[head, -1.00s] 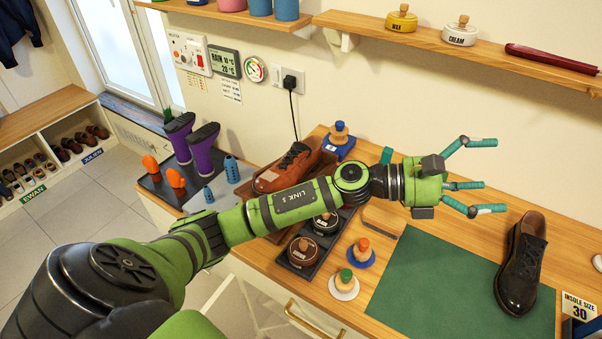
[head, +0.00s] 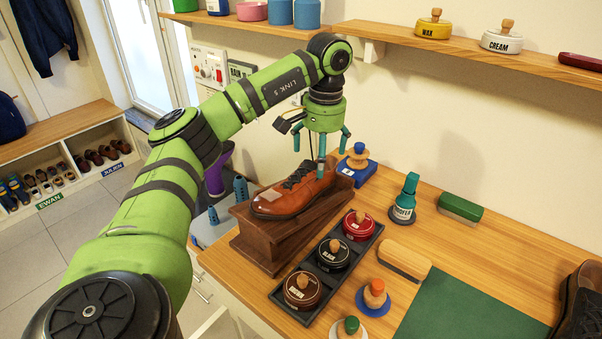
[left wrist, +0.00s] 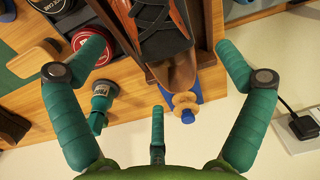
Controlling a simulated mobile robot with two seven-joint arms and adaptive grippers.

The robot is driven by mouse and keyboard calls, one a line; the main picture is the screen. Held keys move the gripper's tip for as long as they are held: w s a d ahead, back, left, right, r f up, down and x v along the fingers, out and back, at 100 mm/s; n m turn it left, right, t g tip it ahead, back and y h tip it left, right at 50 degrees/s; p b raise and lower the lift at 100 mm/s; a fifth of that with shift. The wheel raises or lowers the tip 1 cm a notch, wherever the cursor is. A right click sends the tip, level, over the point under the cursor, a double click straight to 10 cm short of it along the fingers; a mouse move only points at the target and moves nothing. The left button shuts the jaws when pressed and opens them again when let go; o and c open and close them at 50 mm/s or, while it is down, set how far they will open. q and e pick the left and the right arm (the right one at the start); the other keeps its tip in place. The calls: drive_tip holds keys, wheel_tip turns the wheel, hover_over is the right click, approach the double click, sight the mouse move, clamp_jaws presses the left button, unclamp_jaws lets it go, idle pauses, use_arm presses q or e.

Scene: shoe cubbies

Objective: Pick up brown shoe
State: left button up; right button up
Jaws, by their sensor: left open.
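The brown shoe (head: 295,193) rests on a dark wooden stand (head: 268,245) on the workbench. It is an orange-brown lace-up. In the left wrist view the brown shoe (left wrist: 170,72) shows at top centre, its end between the spread fingers. My left gripper (head: 322,150) points down above the laced end of the shoe. Its teal fingers are open and empty; one finger overlaps the shoe in the head view, and I cannot tell whether it touches. My right gripper is not in view.
A tray (head: 278,294) of polish tins lies in front of the stand. A blue-based brush holder (head: 356,172) stands close behind the shoe. A shelf (head: 400,35) hangs above.

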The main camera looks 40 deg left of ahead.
use_arm(q)
wheel_tip(320, 180, down, 5)
drive_tip(key=shift+s+d+r+p, duration=0.1)
drive_tip(key=shift+d+p, duration=0.05)
drive_tip(key=shift+p, duration=0.2)
drive_tip(key=c, duration=1.7)
